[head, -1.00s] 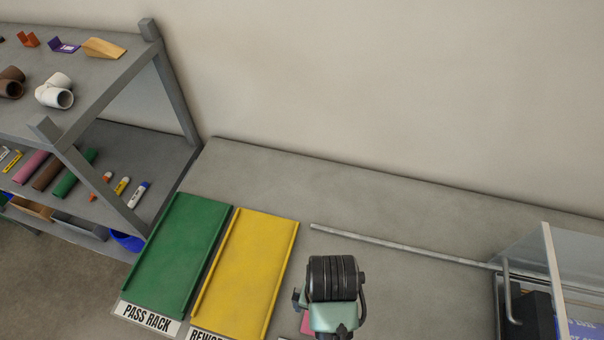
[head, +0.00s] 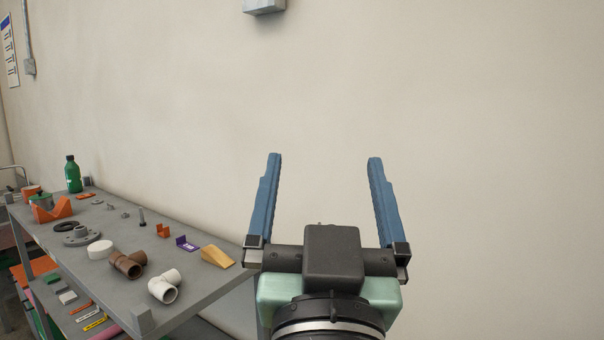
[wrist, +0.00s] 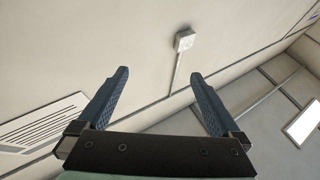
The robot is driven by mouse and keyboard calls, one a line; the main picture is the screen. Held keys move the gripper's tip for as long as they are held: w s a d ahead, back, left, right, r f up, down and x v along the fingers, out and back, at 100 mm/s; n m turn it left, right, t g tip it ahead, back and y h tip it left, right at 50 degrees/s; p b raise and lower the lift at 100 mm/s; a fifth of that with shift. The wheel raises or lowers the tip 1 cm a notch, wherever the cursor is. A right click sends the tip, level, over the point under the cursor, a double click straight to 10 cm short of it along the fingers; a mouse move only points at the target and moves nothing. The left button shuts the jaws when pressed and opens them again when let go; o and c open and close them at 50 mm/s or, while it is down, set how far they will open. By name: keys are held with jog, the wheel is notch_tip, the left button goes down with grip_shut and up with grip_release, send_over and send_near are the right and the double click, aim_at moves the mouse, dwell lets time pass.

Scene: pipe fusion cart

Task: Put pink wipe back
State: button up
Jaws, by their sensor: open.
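My gripper (head: 322,165) is raised in front of the bare wall in the head view, its two blue fingers wide apart and nothing between them. The wrist view also shows my gripper (wrist: 158,88) open and empty, facing the upper wall and ceiling. A pink roll (head: 108,331) is partly visible on the lower shelf at the bottom of the head view, mostly cut off and hidden by the upper shelf.
A grey shelf cart (head: 205,291) stands at left. Its top holds a yellow wedge (head: 218,257), white pipe tee (head: 165,286), brown tee (head: 127,264), grey flange (head: 81,236) and green bottle (head: 73,174). A grey box (head: 264,5) is on the wall. Space around my fingers is clear.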

jog(key=s+a+r+n+t, duration=0.1)
jog(key=s+a+r+t, duration=0.1)
jog(key=s+r+t, duration=0.2)
jog(key=s+r, duration=0.3)
jog(key=r, duration=0.2)
jog(key=shift+y, duration=0.4)
jog(key=shift+s, duration=0.1)
notch_tip(320, 180, down, 7)
jog(key=b, duration=0.7)
jog(key=shift+f, duration=0.15)
jog(key=shift+a, duration=0.1)
